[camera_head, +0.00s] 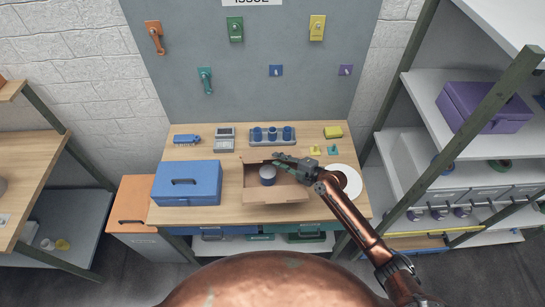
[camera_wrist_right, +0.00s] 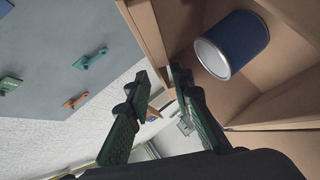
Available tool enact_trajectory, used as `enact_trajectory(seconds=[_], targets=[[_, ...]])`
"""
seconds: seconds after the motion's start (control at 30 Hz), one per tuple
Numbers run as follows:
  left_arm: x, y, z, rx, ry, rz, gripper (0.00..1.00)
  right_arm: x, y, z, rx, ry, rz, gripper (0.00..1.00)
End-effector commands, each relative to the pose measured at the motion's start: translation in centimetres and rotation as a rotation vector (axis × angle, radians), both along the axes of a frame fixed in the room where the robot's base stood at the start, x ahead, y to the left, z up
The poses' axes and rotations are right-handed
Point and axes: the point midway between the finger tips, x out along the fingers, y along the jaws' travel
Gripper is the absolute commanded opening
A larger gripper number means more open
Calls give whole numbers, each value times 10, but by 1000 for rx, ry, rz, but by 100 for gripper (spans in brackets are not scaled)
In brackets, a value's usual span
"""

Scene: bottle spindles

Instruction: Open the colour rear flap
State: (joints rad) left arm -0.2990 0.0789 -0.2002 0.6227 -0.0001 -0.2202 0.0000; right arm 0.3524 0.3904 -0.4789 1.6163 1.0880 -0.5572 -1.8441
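An open cardboard box (camera_head: 289,192) stands at the middle front of the workbench. A dark blue cylinder with a pale end (camera_head: 267,176) is inside it; it also shows in the right wrist view (camera_wrist_right: 240,45). My right gripper (camera_head: 277,157) reaches in from the right over the box's rear edge. In the right wrist view its two fingers (camera_wrist_right: 162,77) stand apart, with a cardboard edge or flap (camera_wrist_right: 149,38) running down towards the gap between the tips. I cannot tell whether they touch it. Part of the box's rear side is hidden by the gripper. My left gripper is out of view.
A blue toolbox (camera_head: 187,190) stands left of the box. A tray with blue cups (camera_head: 272,143) is behind it. A white round plate (camera_head: 352,178) lies right, partly under my arm. Shelving with a purple case (camera_head: 484,107) stands right.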

Motion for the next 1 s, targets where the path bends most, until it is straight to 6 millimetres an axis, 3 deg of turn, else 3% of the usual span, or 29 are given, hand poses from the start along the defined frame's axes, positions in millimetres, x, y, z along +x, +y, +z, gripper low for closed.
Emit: enact_trajectory(seconds=[0.23, 0.63, 0.9, 1.0], targets=[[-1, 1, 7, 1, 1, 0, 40, 19, 22, -9, 1, 1, -2, 21], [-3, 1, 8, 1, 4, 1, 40, 23, 26, -12, -1, 1, -3, 20], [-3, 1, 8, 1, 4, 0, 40, 23, 25, -12, -1, 1, -4, 2], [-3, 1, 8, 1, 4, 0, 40, 23, 25, -12, -1, 1, -4, 0]])
